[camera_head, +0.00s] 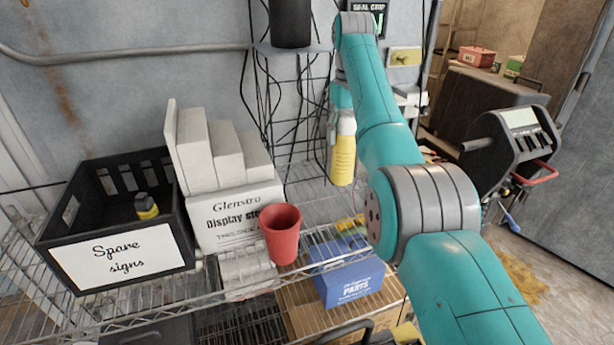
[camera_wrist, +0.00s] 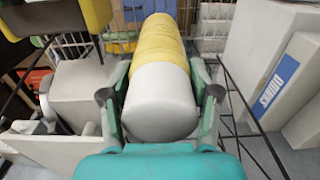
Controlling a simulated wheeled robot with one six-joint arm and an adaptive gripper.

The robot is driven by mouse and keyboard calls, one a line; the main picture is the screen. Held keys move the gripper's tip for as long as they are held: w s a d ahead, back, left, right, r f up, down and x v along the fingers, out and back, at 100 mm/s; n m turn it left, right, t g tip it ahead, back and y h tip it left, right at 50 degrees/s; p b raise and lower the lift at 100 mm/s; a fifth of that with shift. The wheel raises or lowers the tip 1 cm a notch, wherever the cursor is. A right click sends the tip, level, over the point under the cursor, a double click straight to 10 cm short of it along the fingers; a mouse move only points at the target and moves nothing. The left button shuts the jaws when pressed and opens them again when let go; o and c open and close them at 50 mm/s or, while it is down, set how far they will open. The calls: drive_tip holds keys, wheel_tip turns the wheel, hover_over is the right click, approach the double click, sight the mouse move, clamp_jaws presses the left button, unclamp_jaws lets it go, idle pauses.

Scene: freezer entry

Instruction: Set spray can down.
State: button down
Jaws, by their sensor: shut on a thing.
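The spray can (camera_head: 343,160) is a yellow cylinder with a pale grey top, upright in the head view over the wire shelf (camera_head: 312,187). I cannot tell whether its base touches the shelf. My gripper (camera_head: 340,122) is shut on its upper part. In the wrist view, the can (camera_wrist: 160,65) lies between the two fingers of my gripper (camera_wrist: 160,95), with its pale top end towards the camera.
A red cup (camera_head: 281,236), a white display box (camera_head: 232,212) and a black crate (camera_head: 120,218) labelled "Spare signs" stand to the left. A blue parts box (camera_head: 349,283) is in front. Bare shelf shows left of the can.

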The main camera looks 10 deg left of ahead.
sight(342, 167)
drive_tip(key=shift+f, duration=4.9)
drive_tip(key=shift+c, duration=1.2)
unclamp_jaws()
